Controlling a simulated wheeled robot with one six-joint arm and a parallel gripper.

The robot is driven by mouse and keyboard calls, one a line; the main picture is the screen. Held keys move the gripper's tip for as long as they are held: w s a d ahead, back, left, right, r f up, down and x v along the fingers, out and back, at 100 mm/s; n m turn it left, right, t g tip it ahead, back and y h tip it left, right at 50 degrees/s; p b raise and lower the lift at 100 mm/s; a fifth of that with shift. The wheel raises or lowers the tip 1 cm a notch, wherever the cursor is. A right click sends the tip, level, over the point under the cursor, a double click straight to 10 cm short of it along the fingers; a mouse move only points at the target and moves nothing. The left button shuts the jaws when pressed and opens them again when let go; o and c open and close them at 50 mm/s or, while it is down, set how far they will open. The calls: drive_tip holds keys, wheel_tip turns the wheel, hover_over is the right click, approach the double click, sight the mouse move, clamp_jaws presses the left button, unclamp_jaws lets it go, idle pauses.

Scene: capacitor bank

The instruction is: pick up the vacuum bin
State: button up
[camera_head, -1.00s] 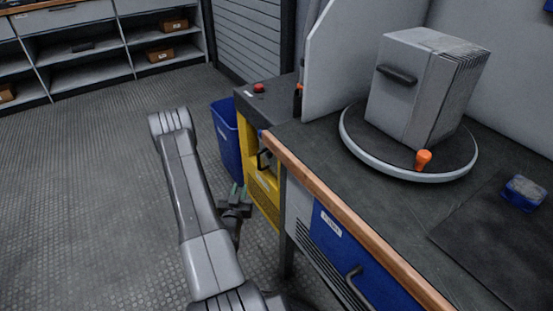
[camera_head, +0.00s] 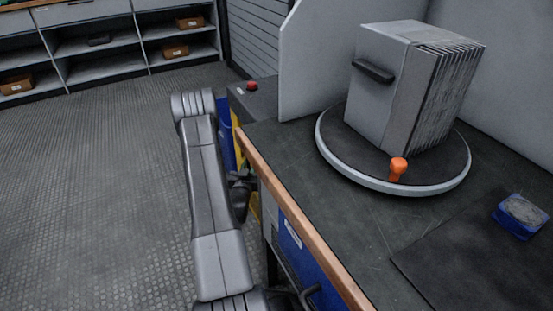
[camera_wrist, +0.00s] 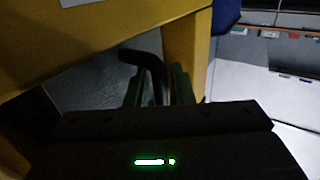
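In the wrist view, a yellow housing (camera_wrist: 60,40) frames a dark opening. A grey surface (camera_wrist: 85,92), apparently the vacuum bin, shows inside it, with a black curved handle (camera_wrist: 150,62). My gripper (camera_wrist: 160,85) has its two greenish fingers apart, with the lower part of the handle appearing between them. I cannot tell whether they touch it. In the head view, my gripper (camera_head: 240,186) is a dark shape beside the bench edge, low by the yellow housing (camera_head: 236,130). My arm and the bench hide most of the housing, and the bin is not visible there.
A workbench (camera_head: 300,225) with a wooden edge stands close on the right. It carries a turntable (camera_head: 335,160) with a grey finned box (camera_head: 385,95) and a blue-and-grey block (camera_head: 521,214). A blue waste bin (camera_head: 226,145) is partly hidden by my arm. The floor at left is clear.

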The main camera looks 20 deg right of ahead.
clamp_jaws()
drive_tip(key=shift+r, duration=0.1)
drive_tip(key=shift+r+p, duration=0.35)
drive_tip(key=shift+r, duration=0.2)
drive_tip(key=r+p, duration=0.1)
drive_tip(key=r, duration=0.1)
drive_tip(key=shift+a+r+p, duration=0.3)
drive_tip(key=shift+p, duration=0.05)
drive_tip(key=s+a+p, duration=0.1)
drive_tip(key=a+p, duration=0.1)
drive_tip(key=a, duration=0.6)
drive_tip(key=s+a+p, duration=0.2)
drive_tip(key=a, duration=0.7)
drive_tip(key=shift+s+f, duration=0.2)
drive_tip(key=shift+s, duration=0.05)
drive_tip(key=shift+c, duration=1.3)
unclamp_jaws()
clamp_jaws()
